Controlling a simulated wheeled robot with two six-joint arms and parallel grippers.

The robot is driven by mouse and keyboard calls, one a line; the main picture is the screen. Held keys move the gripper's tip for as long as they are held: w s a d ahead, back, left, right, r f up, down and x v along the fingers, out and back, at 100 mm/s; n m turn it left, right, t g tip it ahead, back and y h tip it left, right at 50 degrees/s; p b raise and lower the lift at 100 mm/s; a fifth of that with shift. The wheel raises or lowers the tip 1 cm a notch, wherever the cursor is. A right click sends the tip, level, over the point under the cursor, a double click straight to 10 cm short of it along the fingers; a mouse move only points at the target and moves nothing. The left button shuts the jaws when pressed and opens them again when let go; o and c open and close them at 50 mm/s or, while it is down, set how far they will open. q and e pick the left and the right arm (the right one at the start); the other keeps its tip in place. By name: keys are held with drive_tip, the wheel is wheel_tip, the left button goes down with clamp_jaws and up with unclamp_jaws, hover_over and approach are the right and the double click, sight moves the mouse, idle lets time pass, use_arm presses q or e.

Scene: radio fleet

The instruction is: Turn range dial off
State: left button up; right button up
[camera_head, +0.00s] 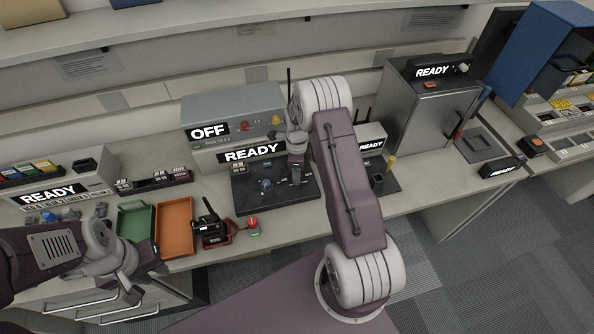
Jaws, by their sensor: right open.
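In front lies a black panel (244,199) with a blue knob (265,186) and small labels. No readable label tells which knob is the range dial. My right gripper (296,174) is over the right part of the black panel, open, with nothing visible in it; its contact is unclear. My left gripper (150,257) is low at the left, by the trays; its fingers are unclear.
A green tray (122,207) and an orange tray (174,242) lie left of a black handheld radio (208,224). A red button (252,222) is near the front edge. A grey cabinet (425,115) stands to the right. My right arm hides part of the counter.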

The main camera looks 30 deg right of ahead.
clamp_jaws()
drive_tip(key=n, duration=0.5)
drive_tip(key=shift+w, duration=0.1)
drive_tip(key=n, duration=0.4)
drive_tip(key=shift+r+n, duration=0.1)
drive_tip(key=shift+n, duration=0.2)
drive_tip(key=n, duration=0.7)
drive_tip(key=shift+w, duration=0.1)
drive_tip(key=n, duration=0.3)
drive_tip(key=shift+n, duration=2)
drive_tip(key=shift+w+n, duration=0.1)
drive_tip(key=shift+n, duration=0.2)
